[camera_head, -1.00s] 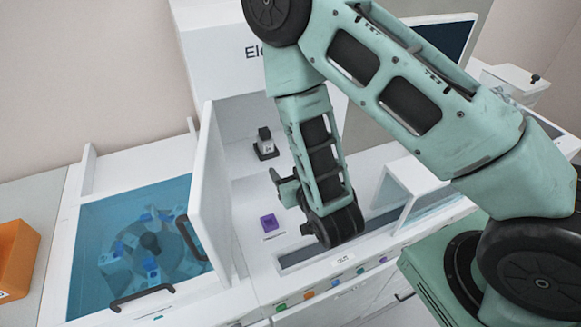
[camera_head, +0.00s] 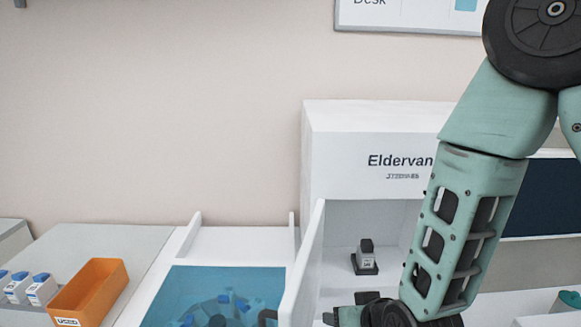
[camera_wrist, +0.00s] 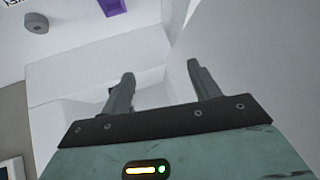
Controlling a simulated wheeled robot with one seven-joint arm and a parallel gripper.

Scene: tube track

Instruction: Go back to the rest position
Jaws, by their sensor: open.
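My gripper (camera_wrist: 160,85) is open in the wrist view, with its two dark fingers apart and nothing between them. White panels of the machine lie beyond the fingers. In the head view my arm comes down on the right side, and my gripper shows only partly at the bottom edge, beside the raised white door (camera_head: 303,275).
A blue-lidded chamber (camera_head: 215,283) lies left of the door. An orange bin (camera_head: 92,290) and several blue-capped white bottles (camera_head: 40,288) stand farther left. The white Eldervan machine (camera_head: 350,150) rises behind. A purple piece (camera_wrist: 112,7) shows in the wrist view.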

